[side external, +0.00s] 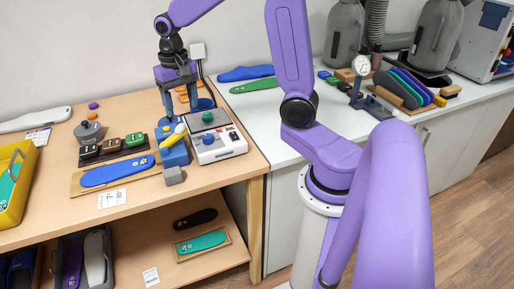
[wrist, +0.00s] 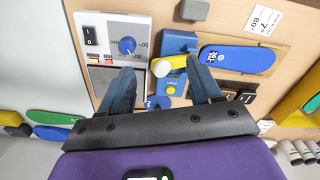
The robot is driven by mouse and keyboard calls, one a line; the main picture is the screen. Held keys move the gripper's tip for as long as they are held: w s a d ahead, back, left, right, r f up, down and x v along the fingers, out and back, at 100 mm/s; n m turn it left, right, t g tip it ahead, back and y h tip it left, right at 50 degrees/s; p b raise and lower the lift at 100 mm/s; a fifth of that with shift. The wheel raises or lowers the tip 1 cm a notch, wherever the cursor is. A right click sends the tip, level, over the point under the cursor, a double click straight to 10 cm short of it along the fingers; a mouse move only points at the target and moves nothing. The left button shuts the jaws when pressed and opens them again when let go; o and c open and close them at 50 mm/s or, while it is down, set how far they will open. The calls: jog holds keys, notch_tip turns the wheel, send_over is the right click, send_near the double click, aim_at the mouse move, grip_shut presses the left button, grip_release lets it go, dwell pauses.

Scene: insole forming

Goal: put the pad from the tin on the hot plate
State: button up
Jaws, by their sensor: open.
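My gripper (side external: 182,112) is open and points down above the bench, near the back left of the hot plate. In the wrist view its two blue-grey fingers (wrist: 160,64) are spread with nothing gripped. A round blue piece (wrist: 153,102) and a yellow-topped blue piece (wrist: 171,88) lie between the fingers. I cannot tell which is the tin or pad.
A blue block (side external: 174,156) with a yellow-and-white part stands left of the hot plate, close to the fingers. A blue insole (side external: 117,171) lies on a board farther left. A yellow bin (side external: 38,158) stands at the left edge. Orange pieces (side external: 183,97) sit behind.

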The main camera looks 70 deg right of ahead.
jog(key=s+a+n, duration=0.8)
jog(key=s+a, duration=0.1)
jog(key=s, duration=0.2)
jog(key=s+f+n, duration=0.1)
jog(key=s+n, duration=0.9)
jog(key=s, duration=0.4)
jog(key=shift+s+a+f, duration=0.2)
jog(key=shift+a, duration=0.25)
